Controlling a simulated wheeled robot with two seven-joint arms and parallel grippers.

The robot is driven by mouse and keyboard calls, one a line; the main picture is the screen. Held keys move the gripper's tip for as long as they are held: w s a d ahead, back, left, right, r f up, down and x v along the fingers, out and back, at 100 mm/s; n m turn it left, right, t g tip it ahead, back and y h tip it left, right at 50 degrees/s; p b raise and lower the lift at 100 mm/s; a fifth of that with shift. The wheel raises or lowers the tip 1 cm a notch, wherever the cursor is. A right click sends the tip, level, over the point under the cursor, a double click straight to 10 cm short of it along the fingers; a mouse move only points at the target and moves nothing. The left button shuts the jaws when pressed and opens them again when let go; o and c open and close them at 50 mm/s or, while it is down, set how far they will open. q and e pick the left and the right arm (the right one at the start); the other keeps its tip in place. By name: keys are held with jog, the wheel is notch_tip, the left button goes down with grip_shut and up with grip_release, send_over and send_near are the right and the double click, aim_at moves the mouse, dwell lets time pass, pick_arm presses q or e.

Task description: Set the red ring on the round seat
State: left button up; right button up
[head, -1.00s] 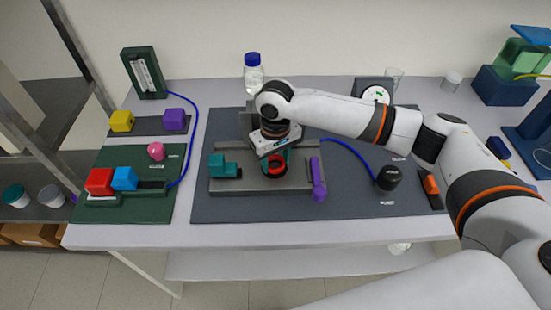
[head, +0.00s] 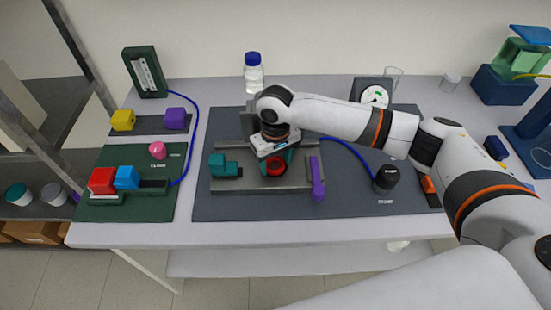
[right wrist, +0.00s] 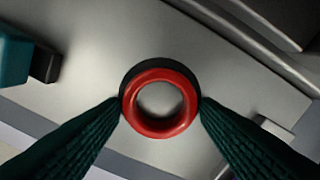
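The red ring (head: 276,169) is at the middle of the grey metal fixture, under my right wrist. In the right wrist view the ring (right wrist: 160,122) lies flat to the camera between the two dark green fingertips of my right gripper (right wrist: 160,101). The fingertips touch its left and right sides, so the gripper is shut on it. A dark round rim, apparently the round seat (right wrist: 155,64), shows behind the ring's upper edge. The ring covers most of it, and I cannot tell whether they touch. My left gripper is not in view.
A teal block (head: 224,166) stands left on the fixture (head: 250,184), and a purple lever (head: 317,180) stands at its right end. A black knob (head: 387,178) with a blue cable and a round gauge (head: 375,97) are to the right. A bottle (head: 253,75) stands behind.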

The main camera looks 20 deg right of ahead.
jog(key=shift+o, duration=1.4)
notch_tip(320, 180, up, 12)
jog(key=b, duration=0.1)
jog(key=shift+b, duration=0.3)
